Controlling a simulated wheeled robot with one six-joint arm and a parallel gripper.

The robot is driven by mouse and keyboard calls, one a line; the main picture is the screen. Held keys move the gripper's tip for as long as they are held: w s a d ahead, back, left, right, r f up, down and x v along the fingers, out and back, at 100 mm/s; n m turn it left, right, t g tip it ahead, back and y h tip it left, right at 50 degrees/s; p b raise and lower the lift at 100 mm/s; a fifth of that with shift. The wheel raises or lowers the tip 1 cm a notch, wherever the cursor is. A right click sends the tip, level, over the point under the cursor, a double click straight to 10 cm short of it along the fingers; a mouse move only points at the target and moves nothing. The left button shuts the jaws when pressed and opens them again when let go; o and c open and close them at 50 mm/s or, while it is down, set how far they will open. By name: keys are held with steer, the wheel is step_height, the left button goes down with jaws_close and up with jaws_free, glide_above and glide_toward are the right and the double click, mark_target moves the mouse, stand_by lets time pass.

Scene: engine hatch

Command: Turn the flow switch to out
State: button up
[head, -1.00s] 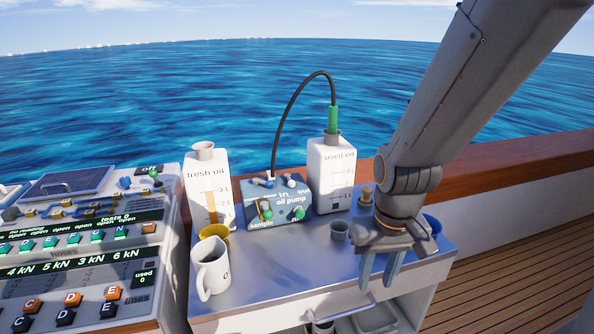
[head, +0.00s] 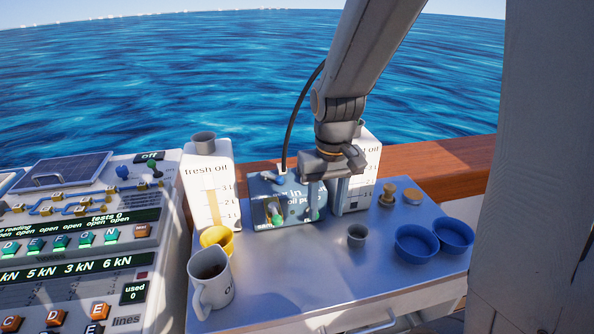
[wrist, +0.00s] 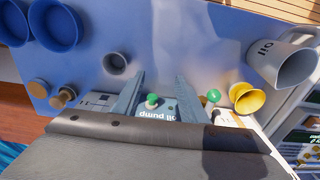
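The blue-grey oil pump box (head: 262,190) stands at the back of the metal table. The flow switch, a green knob (head: 315,215), is on the right of its front; it also shows in the wrist view (wrist: 152,99). A second green knob, the sample switch (head: 277,219), is to its left. My gripper (wrist: 160,80) is open, its two fingers on either side of the flow switch, with nothing held. I cannot tell whether a finger touches the knob. My gripper hides the "out" label and part of the box in the head view.
The used oil container (head: 370,160) is close right of the pump, partly behind my arm; the fresh oil container (head: 212,185) is left. A black hose (head: 292,125) arches from the pump.

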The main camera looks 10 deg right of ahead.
steer(key=shift+g, duration=0.3)
steer(key=w+r, duration=0.1)
steer(key=w, duration=0.5)
steer(key=w+r, duration=0.2)
steer(key=w, duration=0.4)
steer(key=w+r, duration=0.1)
steer(key=w, duration=0.5)
steer(key=shift+w+d+r+p, duration=0.1)
steer(key=shift+w+r+p, duration=0.15)
steer(key=shift+p, duration=0.1)
steer(key=shift+f+p, duration=1)
steer(key=shift+f, duration=2.8)
jaws_close()
